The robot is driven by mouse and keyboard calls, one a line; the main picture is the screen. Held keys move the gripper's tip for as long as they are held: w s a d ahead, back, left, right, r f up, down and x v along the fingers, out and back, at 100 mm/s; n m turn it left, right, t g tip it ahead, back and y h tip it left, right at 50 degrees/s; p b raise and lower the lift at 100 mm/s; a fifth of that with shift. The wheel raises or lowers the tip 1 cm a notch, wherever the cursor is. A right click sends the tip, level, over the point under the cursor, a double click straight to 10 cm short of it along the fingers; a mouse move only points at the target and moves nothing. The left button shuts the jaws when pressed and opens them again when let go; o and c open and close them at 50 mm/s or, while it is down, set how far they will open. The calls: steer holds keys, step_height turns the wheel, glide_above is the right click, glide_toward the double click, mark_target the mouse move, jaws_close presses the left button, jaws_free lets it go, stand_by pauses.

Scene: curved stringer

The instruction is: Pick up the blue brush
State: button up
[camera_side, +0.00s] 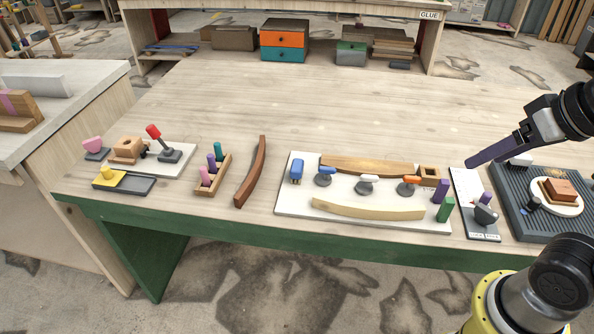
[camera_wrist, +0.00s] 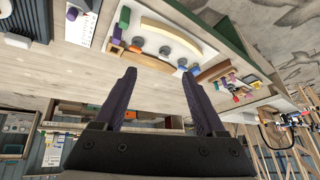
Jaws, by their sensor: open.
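A small upright blue object (camera_side: 297,171), which looks like the blue brush, stands at the left end of a white board (camera_side: 285,208). It also shows small in the wrist view (camera_wrist: 195,70). Its bristles are too small to make out. My gripper (camera_side: 470,163) is in the air to the right of the board, well apart from the blue object. In the wrist view its two dark purple fingers (camera_wrist: 159,74) are spread wide with nothing between them.
The board holds a brown strip (camera_side: 365,165), a pale curved strip (camera_side: 368,209) and grey round pieces with a blue (camera_side: 328,170), white or orange top. Purple (camera_side: 441,190) and green (camera_side: 445,210) blocks stand at its right end. The table behind is clear.

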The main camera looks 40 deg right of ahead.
steer(key=w+r+m, duration=0.3)
steer(key=w+r, duration=0.1)
steer(key=w, duration=0.1)
steer(key=m+g+h, duration=0.2)
steer(key=m+h, duration=0.1)
glide_above(297, 165)
steer(key=s, duration=0.4)
step_height(297, 165, down, 11)
steer(key=shift+g, duration=0.5)
steer(key=f, duration=0.4)
steer(key=w+f, duration=0.1)
steer(key=f, duration=0.3)
steer(key=w+a+f, duration=0.1)
steer(key=f, duration=0.3)
steer(key=shift+w+f, duration=0.15)
steer(key=shift+w, duration=0.05)
steer(key=shift+a+x, duration=0.15)
steer(key=shift+x, duration=1.3)
steer(key=shift+a+x, duration=0.15)
steer(key=shift+x, duration=1.3)
steer(key=shift+w, duration=0.1)
